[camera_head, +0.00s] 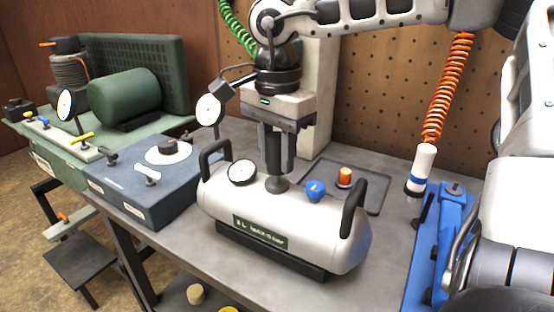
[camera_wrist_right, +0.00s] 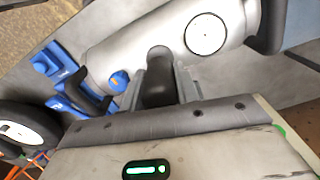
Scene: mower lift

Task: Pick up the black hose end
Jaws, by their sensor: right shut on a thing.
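My right gripper (camera_head: 276,150) points down over the middle of the silver tank (camera_head: 325,232). It is shut on a dark, round-ended piece (camera_wrist_right: 158,80), which looks like the black hose end. No hose can be seen running from the piece. My left gripper is not in view.
The tank has two black handles, a gauge (camera_head: 242,172) and a blue knob (camera_head: 315,190). A blue-grey box (camera_head: 145,190) stands left of it, a green compressor (camera_head: 124,98) further left. An orange coiled hose (camera_head: 447,90) hangs right; a green one (camera_head: 236,22) hangs behind.

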